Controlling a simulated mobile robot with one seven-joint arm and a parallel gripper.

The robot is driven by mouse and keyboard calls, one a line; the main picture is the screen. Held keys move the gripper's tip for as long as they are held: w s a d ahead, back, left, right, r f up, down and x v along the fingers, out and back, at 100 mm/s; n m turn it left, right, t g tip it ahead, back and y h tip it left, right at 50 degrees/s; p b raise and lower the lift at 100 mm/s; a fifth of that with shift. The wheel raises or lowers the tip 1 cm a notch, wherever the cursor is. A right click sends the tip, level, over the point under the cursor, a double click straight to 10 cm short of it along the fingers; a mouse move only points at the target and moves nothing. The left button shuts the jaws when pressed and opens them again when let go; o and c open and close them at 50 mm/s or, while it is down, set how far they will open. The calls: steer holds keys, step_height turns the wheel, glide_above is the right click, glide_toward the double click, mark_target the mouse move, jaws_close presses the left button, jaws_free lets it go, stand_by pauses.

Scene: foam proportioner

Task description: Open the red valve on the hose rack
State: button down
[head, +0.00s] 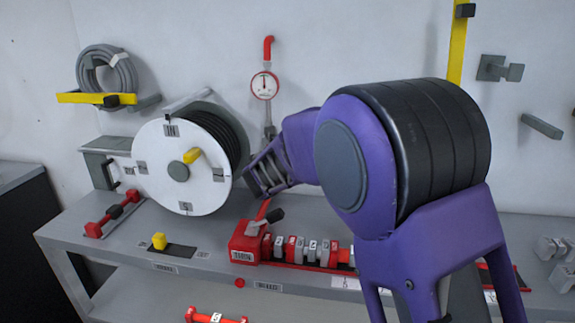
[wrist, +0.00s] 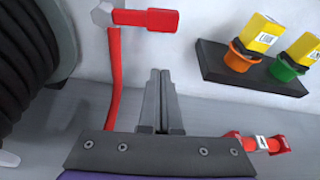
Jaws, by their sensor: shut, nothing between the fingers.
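In the wrist view a red valve lever (wrist: 146,20) extends right from a grey hub (wrist: 103,14) on top of a red pipe (wrist: 113,65). My gripper (wrist: 160,75) is shut and empty, its fingertips below the lever and right of the pipe, with no visible contact. In the head view my gripper (head: 258,181) is beside the right side of the white hose reel (head: 165,188), above the bench. I cannot clearly make out the valve lever in the head view, where my arm covers part of the scene.
A red pressure gauge (head: 264,85) hangs on the wall above my gripper. A dark shelf (wrist: 225,72) holds yellow-topped items at right in the wrist view.

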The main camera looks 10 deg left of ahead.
steer(key=w+r, duration=0.1)
steer(key=w+r+p, duration=0.1)
steer(key=r, duration=0.1)
steer(key=shift+w+a, duration=0.2)
steer(key=shift+w, duration=0.2)
